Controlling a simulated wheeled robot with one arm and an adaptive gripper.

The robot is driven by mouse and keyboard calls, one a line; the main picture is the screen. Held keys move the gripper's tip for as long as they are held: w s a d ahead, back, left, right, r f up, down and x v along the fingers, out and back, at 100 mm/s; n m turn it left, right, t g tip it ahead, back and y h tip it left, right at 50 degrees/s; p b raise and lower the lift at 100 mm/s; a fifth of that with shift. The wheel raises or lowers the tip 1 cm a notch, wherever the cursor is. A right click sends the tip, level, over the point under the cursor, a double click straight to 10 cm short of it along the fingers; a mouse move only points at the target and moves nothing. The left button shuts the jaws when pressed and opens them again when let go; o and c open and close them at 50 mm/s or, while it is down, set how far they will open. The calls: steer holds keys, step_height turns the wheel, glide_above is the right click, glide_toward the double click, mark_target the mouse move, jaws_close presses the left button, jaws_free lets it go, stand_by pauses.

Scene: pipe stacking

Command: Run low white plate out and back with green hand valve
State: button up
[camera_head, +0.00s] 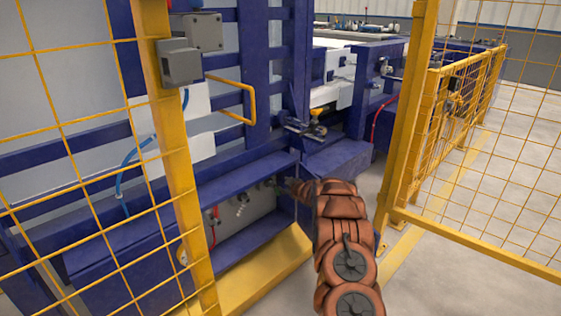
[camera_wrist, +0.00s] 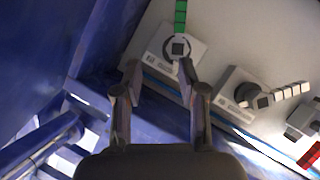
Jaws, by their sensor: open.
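The green hand valve (camera_wrist: 180,14) shows in the wrist view at the top, its green lever pointing up from a dark round hub on a pale panel. My gripper (camera_wrist: 159,70) is open below it, its right fingertip close under the hub; I cannot tell whether they touch. Nothing is between the fingers. In the head view my gripper (camera_head: 291,187) is small and partly hidden by my arm, at the low recess of the blue machine. White plates show there on the left (camera_head: 188,152) and farther back (camera_head: 341,95); I cannot tell which is the low white plate.
In the wrist view a valve with a pale lever (camera_wrist: 290,91) and one with a red lever (camera_wrist: 308,155) sit to the right. A blue frame beam (camera_wrist: 160,118) runs close below the panel. Yellow mesh fencing (camera_head: 174,150) stands left, with a yellow post (camera_head: 408,120) right.

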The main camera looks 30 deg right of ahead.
steer(key=s+a+r+m+g+h+p, duration=0.1)
steer(key=s+a+r+m+g+p, duration=0.1)
steer(key=r, duration=0.7)
steer(key=s+a+r+m+g+h+p, duration=0.2)
steer(key=s+a+r+g+p, duration=0.1)
steer(key=s+a+r, duration=0.4)
steer(key=shift+s+r+p, duration=0.45)
steer(key=shift+s+r, duration=0.3)
steer(key=shift+r, duration=0.45)
